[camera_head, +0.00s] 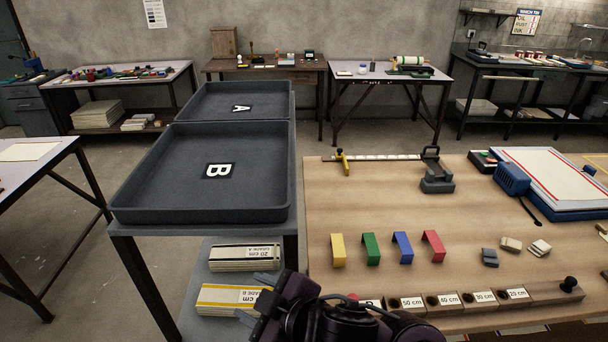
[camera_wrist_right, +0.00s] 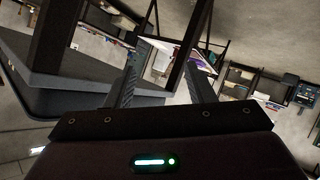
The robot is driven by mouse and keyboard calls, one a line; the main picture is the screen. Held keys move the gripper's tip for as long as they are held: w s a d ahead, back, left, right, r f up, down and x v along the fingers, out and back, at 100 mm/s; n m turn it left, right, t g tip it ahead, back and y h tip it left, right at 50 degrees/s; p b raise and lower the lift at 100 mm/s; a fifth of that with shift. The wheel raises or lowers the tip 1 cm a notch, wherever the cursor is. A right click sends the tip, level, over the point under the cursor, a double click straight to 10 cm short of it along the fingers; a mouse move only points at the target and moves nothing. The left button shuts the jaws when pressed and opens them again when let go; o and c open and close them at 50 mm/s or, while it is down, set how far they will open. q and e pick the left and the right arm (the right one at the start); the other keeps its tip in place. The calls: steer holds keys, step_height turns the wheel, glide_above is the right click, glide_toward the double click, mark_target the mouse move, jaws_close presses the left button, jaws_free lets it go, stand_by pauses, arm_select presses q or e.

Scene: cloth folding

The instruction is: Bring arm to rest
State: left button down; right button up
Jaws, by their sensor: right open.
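My right gripper (camera_head: 257,298) shows at the bottom of the head view, in front of the lower shelf with the boxes. It points left. Its two grey fingers are spread apart. In the right wrist view the fingers of the right gripper (camera_wrist_right: 162,82) also stand apart, with nothing between them. My left gripper is in neither view. A white sheet with red lines (camera_head: 555,175) lies flat on a blue board at the right of the wooden table.
Dark trays marked A (camera_head: 240,88) and B (camera_head: 270,214) stand left of the wooden table (camera_head: 390,210). Boxes (camera_head: 245,257) lie on the shelf below. Yellow, green, blue and red pieces (camera_head: 433,246) and a labelled wooden rack (camera_head: 540,293) are on the table.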

steer(key=s+d+f+m+g+h, duration=0.1)
steer(key=d+f+m+h, duration=0.35)
steer(key=d, duration=0.55)
steer(key=s+d+f+m+h, duration=0.1)
steer(key=d+f+m+h, duration=0.2)
steer(key=d+f+m, duration=0.45)
steer(key=s+d+f+m+g+h, duration=0.1)
steer(key=s+d+f+g+h, duration=0.2)
steer(key=s+d, duration=0.6)
step_height(320, 180, down, 28)
steer(key=g+y, duration=0.1)
steer(key=g, duration=0.1)
steer(key=s+d+f, duration=0.2)
steer(key=s+f, duration=0.8)
steer(key=s+d+f+g, duration=0.1)
steer(key=s+d+f, duration=0.1)
steer(key=s+f, duration=0.7)
steer(key=shift+s+f, duration=0.35)
steer(key=shift+s+d, duration=0.1)
steer(key=shift+s, duration=0.05)
steer(key=shift+c, duration=0.4)
